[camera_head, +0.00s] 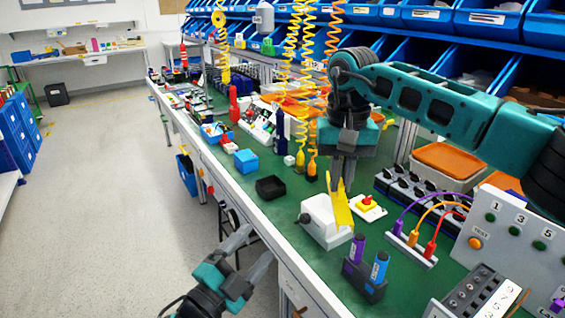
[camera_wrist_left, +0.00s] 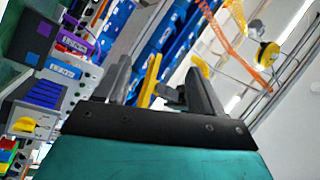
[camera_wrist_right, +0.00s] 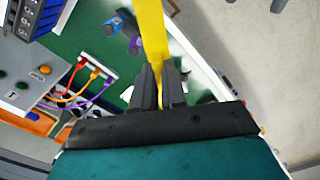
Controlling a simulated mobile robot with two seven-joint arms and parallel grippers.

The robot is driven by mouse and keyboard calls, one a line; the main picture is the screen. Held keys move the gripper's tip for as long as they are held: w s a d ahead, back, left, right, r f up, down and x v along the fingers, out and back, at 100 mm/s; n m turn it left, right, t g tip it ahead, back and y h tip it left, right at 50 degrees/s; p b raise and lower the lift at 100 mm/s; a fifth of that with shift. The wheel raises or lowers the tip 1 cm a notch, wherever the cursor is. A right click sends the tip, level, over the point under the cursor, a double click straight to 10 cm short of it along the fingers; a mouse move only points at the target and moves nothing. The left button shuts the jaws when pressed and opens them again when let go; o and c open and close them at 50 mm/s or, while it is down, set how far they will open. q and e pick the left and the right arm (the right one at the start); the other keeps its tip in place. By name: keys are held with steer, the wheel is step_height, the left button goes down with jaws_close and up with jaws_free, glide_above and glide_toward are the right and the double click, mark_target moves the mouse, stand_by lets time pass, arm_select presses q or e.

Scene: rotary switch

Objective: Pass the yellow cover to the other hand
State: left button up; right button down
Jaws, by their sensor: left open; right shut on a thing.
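The yellow cover (camera_head: 341,207) is a long strip hanging down from my right gripper (camera_head: 343,170), above the workbench. In the right wrist view, my right gripper (camera_wrist_right: 160,82) is shut on one end of the yellow cover (camera_wrist_right: 152,35), which extends away from the fingertips. My left gripper (camera_head: 250,250) is open and empty, in front of the bench edge, lower left of the cover and apart from it. In the left wrist view, a yellow strip (camera_wrist_left: 150,80), apparently the cover, shows between the spread fingers of my left gripper (camera_wrist_left: 160,85); its distance is hard to tell there.
A white box with a dark knob (camera_head: 325,222) stands on the green bench (camera_head: 275,222) by the cover's lower end. A holder with purple and blue markers (camera_head: 364,280) stands nearer. A black bin (camera_head: 270,187) and a blue bin (camera_head: 246,160) are farther left.

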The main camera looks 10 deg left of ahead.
arm_select(q)
steer(key=w+d+r+m+g+h, duration=0.3)
steer(key=d+r+m+g+h, duration=0.2)
steer(key=r+m+h, duration=0.7)
steer(key=m+g+y, duration=0.8)
steer(key=m+g, duration=0.3)
steer(key=m, duration=1.3)
glide_toward(342, 182)
steer(key=x, duration=1)
steer(key=shift+f, duration=0.3)
steer(key=shift+c, duration=0.3)
